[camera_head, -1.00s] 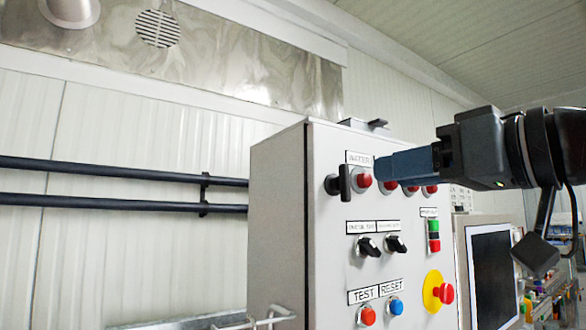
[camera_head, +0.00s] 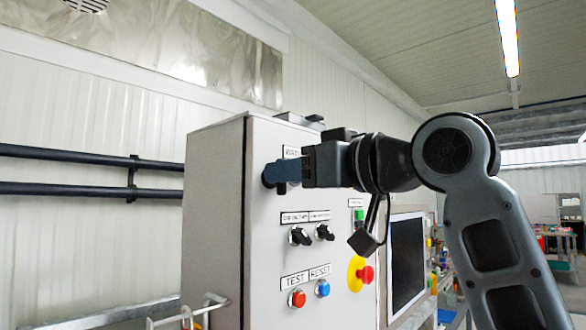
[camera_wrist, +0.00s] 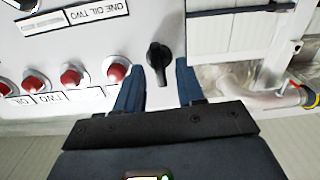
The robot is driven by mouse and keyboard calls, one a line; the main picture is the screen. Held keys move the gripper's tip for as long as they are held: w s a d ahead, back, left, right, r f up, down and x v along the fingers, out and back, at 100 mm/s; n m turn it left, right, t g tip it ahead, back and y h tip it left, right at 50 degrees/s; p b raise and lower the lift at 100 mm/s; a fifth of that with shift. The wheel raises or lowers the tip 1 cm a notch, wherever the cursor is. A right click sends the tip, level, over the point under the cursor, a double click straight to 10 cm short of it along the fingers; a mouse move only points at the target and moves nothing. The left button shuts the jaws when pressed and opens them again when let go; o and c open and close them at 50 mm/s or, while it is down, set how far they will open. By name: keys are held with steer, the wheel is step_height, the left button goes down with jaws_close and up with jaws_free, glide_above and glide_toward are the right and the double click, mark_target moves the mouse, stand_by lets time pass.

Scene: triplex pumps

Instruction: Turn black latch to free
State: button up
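The black latch (camera_wrist: 158,57) is a small dark handle on the light grey cabinet front. In the wrist view it lies near upright in the picture, its lower end between the fingertips. My gripper (camera_wrist: 159,78) has blue fingers, spread apart, with a visible gap on each side of the latch. In the head view my gripper (camera_head: 281,172) is at the cabinet's upper left, in front of the latch (camera_head: 268,181), which shows only in part. I cannot tell how deep the fingers reach around it.
The control cabinet (camera_head: 214,215) also bears two black selector knobs (camera_head: 301,236), a red TEST button (camera_head: 297,298), a blue RESET button (camera_head: 322,288) and a red emergency stop (camera_head: 365,275). Several red lights (camera_wrist: 117,72) sit beside the latch. A dark screen (camera_head: 407,263) stands to the right.

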jaws_close()
stand_by(0.3)
steer(key=shift+r, duration=0.1)
steer(key=shift+m+p, duration=0.35)
steer(key=shift+m, duration=0.05)
jaws_free()
steer(key=b+v, duration=0.2)
steer(key=v, duration=0.5)
steer(key=shift+s+d, duration=0.25)
steer(key=shift+d, duration=0.05)
